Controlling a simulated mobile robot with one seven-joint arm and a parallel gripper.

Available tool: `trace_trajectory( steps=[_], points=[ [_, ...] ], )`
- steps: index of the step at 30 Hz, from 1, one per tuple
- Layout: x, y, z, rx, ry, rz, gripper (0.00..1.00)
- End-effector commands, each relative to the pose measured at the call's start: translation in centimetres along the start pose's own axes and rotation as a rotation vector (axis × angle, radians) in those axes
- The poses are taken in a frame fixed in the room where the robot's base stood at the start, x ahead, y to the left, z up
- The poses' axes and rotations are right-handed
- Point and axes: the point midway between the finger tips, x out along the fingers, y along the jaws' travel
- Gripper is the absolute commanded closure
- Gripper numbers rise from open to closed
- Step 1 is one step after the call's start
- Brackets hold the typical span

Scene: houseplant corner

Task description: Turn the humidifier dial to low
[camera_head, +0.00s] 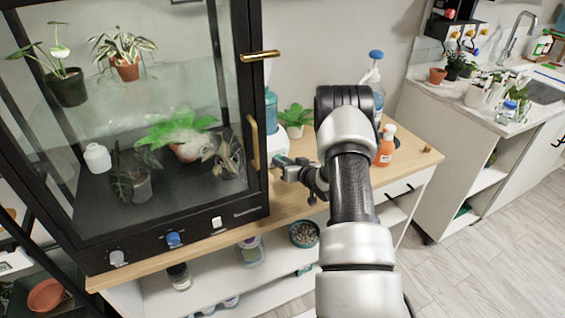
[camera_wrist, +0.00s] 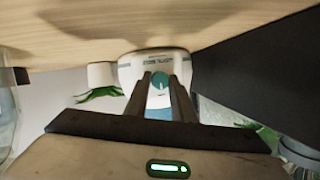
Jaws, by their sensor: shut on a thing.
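The humidifier (camera_head: 276,140) is white with a blue tank. It stands on the wooden tabletop beside the glass cabinet, partly hidden by the cabinet frame and handle. In the wrist view, which is upside down, its white front (camera_wrist: 129,72) faces me and carries a round teal dial (camera_wrist: 160,79) with a pale pointer mark. The lettering by the dial is too small to read, so I cannot tell its setting. My gripper (camera_wrist: 160,84) is shut on the dial, one dark finger at each side. In the head view my gripper (camera_head: 283,166) reaches left to the humidifier's front.
The glass plant cabinet (camera_head: 160,228) with its brass handle (camera_head: 253,143) stands close left of my gripper. A potted plant (camera_head: 295,118) is behind. An orange bottle (camera_head: 385,147) and a spray bottle (camera_head: 372,75) stand right, near my arm. The tabletop's right end (camera_head: 410,160) is mostly clear.

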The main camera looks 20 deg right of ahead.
Motion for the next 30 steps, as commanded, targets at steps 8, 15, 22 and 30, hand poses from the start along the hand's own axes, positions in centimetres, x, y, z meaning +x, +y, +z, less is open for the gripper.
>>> trace_trajectory(
  steps=[8,15,22,30],
  points=[
    [0.0,-0.1,0.0,-0.001,0.000,-0.001,0.70],
    [-0.4,0.0,0.0,-0.001,0.000,0.000,0.70],
    [-4.2,0.1,-0.1,0.000,-0.001,0.003,0.70],
    [-10.9,0.1,-0.1,0.001,-0.001,0.003,0.70]
  ],
)
